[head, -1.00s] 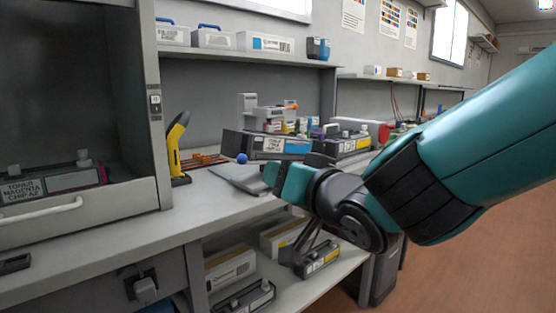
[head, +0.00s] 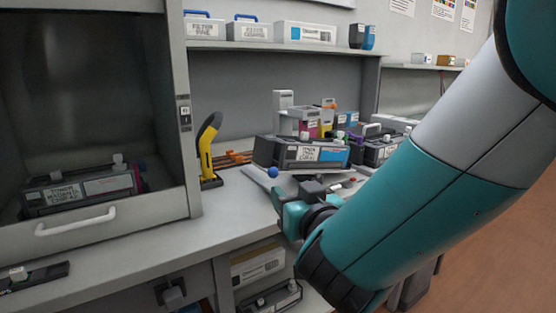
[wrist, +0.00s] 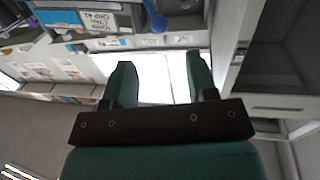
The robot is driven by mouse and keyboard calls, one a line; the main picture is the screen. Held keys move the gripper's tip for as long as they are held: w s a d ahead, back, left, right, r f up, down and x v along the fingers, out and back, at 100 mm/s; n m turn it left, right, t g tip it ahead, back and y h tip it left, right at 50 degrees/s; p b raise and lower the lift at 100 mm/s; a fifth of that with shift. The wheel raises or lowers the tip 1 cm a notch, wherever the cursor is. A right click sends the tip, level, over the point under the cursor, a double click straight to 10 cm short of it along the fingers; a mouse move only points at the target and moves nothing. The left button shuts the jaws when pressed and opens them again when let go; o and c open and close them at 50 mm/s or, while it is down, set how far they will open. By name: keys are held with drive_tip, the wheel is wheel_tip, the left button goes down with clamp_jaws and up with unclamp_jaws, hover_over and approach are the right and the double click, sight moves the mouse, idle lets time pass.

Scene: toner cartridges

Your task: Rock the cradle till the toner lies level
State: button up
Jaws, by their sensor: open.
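A dark toner cartridge (head: 303,153) with white and cyan labels sits on the bench, and the cradle under it is mostly hidden. I cannot tell whether it lies level. A blue ball knob (head: 273,172) is at its front left, beside a flat grey plate. The cartridge (wrist: 85,18) and the blue knob (wrist: 155,22) also show at the top of the wrist view. My gripper (head: 292,196) is open, just in front of and below the knob in the head view. In the wrist view nothing is between its fingers (wrist: 161,82).
A yellow and black handled tool (head: 209,150) stands left of the cartridge. A magenta toner cartridge (head: 80,190) lies in the grey cabinet at the left. More cartridges and small bottles crowd the bench behind. A shelf (head: 275,47) with boxes runs above.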

sight(275, 175)
drive_tip(key=p+x, duration=0.5)
drive_tip(key=x, duration=0.6)
